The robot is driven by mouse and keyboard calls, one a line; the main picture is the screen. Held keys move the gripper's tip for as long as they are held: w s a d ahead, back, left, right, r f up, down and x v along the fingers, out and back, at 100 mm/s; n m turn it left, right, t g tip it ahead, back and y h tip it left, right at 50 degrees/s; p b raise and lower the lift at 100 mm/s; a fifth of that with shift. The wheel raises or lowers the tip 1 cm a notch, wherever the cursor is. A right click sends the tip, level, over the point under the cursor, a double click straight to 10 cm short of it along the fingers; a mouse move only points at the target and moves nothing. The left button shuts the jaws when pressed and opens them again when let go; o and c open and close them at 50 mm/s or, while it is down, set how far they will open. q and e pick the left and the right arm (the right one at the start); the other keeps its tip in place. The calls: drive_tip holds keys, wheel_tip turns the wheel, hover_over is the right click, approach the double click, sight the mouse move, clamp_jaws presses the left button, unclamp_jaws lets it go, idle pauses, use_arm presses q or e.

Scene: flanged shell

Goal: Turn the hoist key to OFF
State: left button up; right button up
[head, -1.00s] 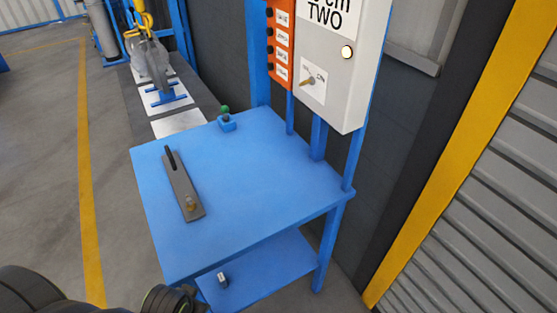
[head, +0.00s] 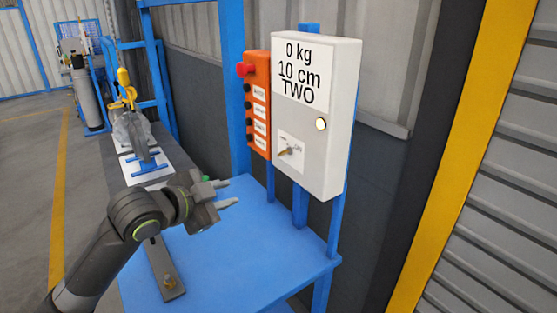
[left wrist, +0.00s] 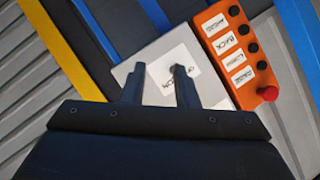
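The brass hoist key (head: 284,153) sits in a lock on a white label plate (head: 299,161), low on the light grey control box (head: 336,120). Its handle slants down to the left; the position words are too small to read surely. My left gripper (head: 231,191) is open and empty, to the left of the key and apart from it, with its fingers pointing right. In the left wrist view the open fingers (left wrist: 158,82) overlap the label plate (left wrist: 160,72). The key's handle is not clear there. My right gripper is not in view.
An orange button box (head: 258,105) with a red knob hangs left of the control box. Below is a blue table (head: 235,255) with a grey bar (head: 163,268) lying on it. A lit lamp (head: 321,124) is above the key. A yellow hook hangs at the back left.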

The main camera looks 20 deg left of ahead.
use_arm(q)
drive_tip(key=m+h, duration=0.1)
drive_tip(key=m, duration=0.1)
approach(279, 155)
drive_tip(key=shift+t, duration=0.3)
drive_tip(key=p+x, duration=0.3)
drive_tip(key=x, duration=0.6)
drive_tip(key=shift+w+d+f, duration=0.2)
drive_tip(key=shift+d, duration=0.05)
clamp_jaws()
